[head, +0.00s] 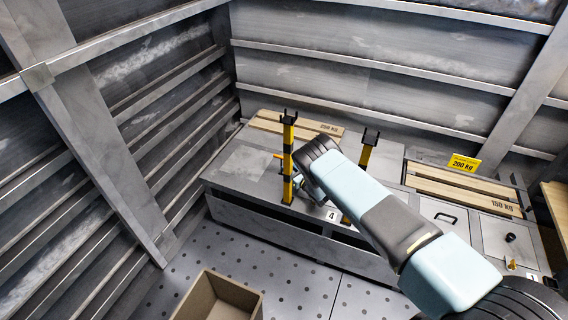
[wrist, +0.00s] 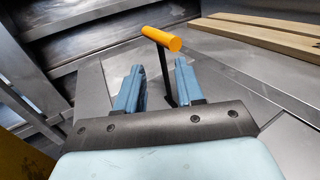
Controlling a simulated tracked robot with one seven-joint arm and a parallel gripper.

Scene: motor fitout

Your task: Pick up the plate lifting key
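The plate lifting key (wrist: 162,41) shows in the wrist view as an orange crossbar handle on a thin dark shaft, standing up from a grey metal surface. My gripper (wrist: 158,67) is open, its two blue fingers apart. The shaft appears between the fingers, nearer the right one, with a gap on the left. I cannot tell whether the right finger touches it. The handle rises above the fingertips in the picture. In the head view the orange handle (head: 278,155) shows just left of a yellow post, and my gripper (head: 296,183) is partly hidden behind that post.
Two yellow posts (head: 288,165) with dark forked tops stand at the bench (head: 240,165) front, close to my arm. An open brown box (head: 258,305) stands on the perforated floor.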

